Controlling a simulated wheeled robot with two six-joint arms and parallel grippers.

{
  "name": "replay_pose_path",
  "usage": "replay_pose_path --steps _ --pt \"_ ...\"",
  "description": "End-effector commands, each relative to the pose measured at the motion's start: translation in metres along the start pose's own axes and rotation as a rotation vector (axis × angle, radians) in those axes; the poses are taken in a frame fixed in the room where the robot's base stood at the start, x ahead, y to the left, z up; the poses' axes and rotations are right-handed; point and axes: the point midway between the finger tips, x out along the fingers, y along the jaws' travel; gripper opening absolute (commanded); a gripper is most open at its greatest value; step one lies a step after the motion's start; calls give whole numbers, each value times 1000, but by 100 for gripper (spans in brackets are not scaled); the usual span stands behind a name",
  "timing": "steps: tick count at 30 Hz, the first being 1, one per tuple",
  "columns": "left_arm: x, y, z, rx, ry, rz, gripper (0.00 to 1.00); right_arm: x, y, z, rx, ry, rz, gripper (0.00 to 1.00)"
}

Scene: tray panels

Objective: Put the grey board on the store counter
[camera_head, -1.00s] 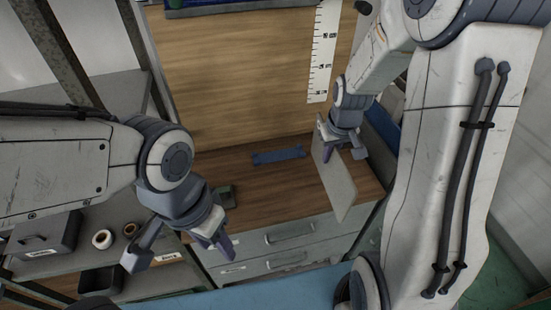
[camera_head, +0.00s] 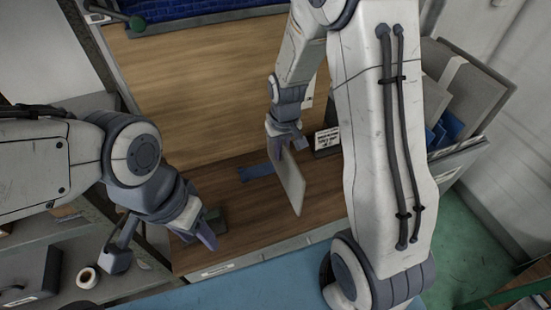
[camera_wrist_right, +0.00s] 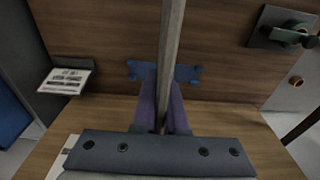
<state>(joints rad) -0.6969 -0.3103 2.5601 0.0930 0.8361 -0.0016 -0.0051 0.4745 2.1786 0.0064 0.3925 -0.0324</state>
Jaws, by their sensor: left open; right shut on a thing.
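The grey board (camera_head: 291,184) is a thin flat panel, held on edge by my right gripper (camera_head: 284,146). In the right wrist view the board (camera_wrist_right: 173,45) stands edge-on between the two fingers (camera_wrist_right: 163,122). The board hangs over the right part of the wooden counter (camera_head: 250,215); I cannot tell whether its lower corner touches the top. My left gripper (camera_head: 162,248) is open and empty at the counter's left front corner.
A blue flat piece (camera_head: 256,172) lies on the counter left of the board. A small dark block (camera_head: 213,220) sits near my left gripper. A printed card (camera_head: 327,138) stands behind at right. A bin with grey and blue panels (camera_head: 470,95) is further right.

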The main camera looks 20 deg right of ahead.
Motion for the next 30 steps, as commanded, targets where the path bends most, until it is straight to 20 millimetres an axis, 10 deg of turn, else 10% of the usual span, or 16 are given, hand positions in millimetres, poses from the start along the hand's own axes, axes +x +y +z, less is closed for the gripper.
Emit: replay_pose_path --steps 26,30 --pt "-16 1 -1 3 0 0 50 52 -14 0 -2 1 0 0" --pt "-17 1 -1 3 0 0 50 51 -14 0 -2 1 0 40"
